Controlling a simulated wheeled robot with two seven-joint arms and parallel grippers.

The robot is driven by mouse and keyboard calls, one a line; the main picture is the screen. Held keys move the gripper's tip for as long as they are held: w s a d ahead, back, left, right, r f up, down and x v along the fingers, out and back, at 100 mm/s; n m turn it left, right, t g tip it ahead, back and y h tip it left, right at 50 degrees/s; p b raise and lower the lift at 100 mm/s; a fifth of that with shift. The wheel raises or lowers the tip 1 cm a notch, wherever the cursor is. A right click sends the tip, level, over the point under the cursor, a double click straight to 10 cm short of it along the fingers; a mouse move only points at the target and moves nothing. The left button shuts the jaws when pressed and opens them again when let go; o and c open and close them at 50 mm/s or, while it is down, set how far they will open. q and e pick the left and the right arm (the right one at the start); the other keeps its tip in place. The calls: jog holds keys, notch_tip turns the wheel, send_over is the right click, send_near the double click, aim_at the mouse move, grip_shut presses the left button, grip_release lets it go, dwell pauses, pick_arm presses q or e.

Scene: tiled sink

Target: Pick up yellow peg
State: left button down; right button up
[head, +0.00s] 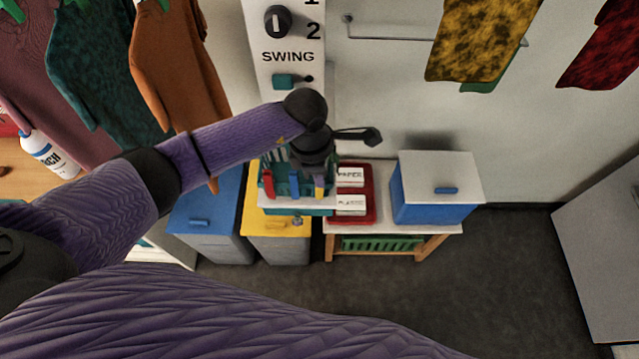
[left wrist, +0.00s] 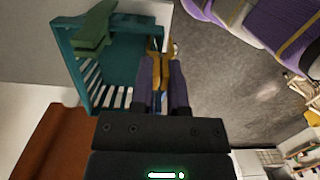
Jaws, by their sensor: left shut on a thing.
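The teal slatted peg basket (head: 291,209) stands at the middle of the head view, below the wall panel. My left gripper (head: 319,183) is at its right side, pointing down, with its wrist partly covering the basket. In the left wrist view, the gripper's two purple fingers (left wrist: 160,82) are shut on the yellow peg (left wrist: 157,68) at the basket's edge. Whether the peg is clear of the basket rim, I cannot tell. A red peg (head: 268,183) and a blue peg (head: 293,183) are on the basket's front. My right gripper is not in view.
A green peg (left wrist: 95,27) lies at the basket's corner. A red tray (head: 369,203) with labelled white cards and a blue box with a white lid (head: 437,163) stand to the right. Blue-lidded (head: 205,205) and yellow-lidded (head: 277,228) bins are below. Clothes hang at left.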

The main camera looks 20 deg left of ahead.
pick_arm(q)
jog(key=shift+r, duration=0.1)
notch_tip(320, 180, up, 10)
jog(key=shift+f, duration=0.1)
dwell(0.4)
dwell(0.6)
